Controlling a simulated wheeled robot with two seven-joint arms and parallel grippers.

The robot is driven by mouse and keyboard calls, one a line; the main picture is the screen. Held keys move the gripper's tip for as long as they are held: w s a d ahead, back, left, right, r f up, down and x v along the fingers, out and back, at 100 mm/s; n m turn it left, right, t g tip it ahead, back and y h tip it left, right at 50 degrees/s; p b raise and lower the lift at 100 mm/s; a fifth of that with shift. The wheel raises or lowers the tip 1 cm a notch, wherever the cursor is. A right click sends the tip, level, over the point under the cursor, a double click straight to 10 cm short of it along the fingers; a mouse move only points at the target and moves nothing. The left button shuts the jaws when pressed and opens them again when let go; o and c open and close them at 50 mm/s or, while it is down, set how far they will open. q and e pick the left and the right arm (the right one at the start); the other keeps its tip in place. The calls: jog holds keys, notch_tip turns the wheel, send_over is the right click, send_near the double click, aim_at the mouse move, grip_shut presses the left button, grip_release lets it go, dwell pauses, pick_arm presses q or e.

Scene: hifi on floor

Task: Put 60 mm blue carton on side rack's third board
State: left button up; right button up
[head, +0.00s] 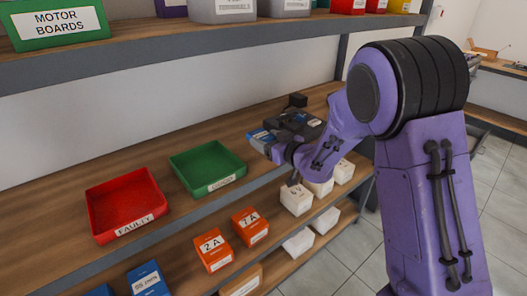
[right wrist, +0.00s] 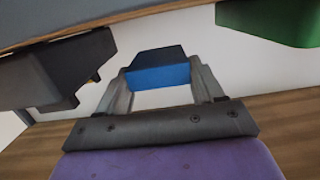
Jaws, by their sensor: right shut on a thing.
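The blue carton (right wrist: 158,77) is between the two fingers of my right gripper (right wrist: 160,85) in the right wrist view; the gripper is shut on it. In the head view, the blue carton (head: 260,136) shows small at the tip of my right gripper (head: 267,142), partly hidden by it. Both are over the right part of the rack's middle board (head: 140,176), right of a green tray (head: 208,168). I cannot tell whether the carton touches the board. My left gripper is not in view.
A red "FAULTY" tray (head: 125,203) stands left of the green tray. Dark equipment (head: 298,122) is behind my gripper. Orange boxes (head: 213,250), white boxes (head: 297,199) and a blue box (head: 147,280) stand on a lower board. An upper board (head: 150,58) carries bins.

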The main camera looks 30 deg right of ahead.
aim_at(265, 157)
jog(key=f, duration=0.3)
jog(key=shift+w+a+f, duration=0.2)
jog(key=shift+a+f, duration=0.15)
jog(key=shift+w+d+f, duration=0.1)
jog(key=shift+f, duration=0.05)
jog(key=shift+f, duration=0.15)
jog(key=o, duration=1)
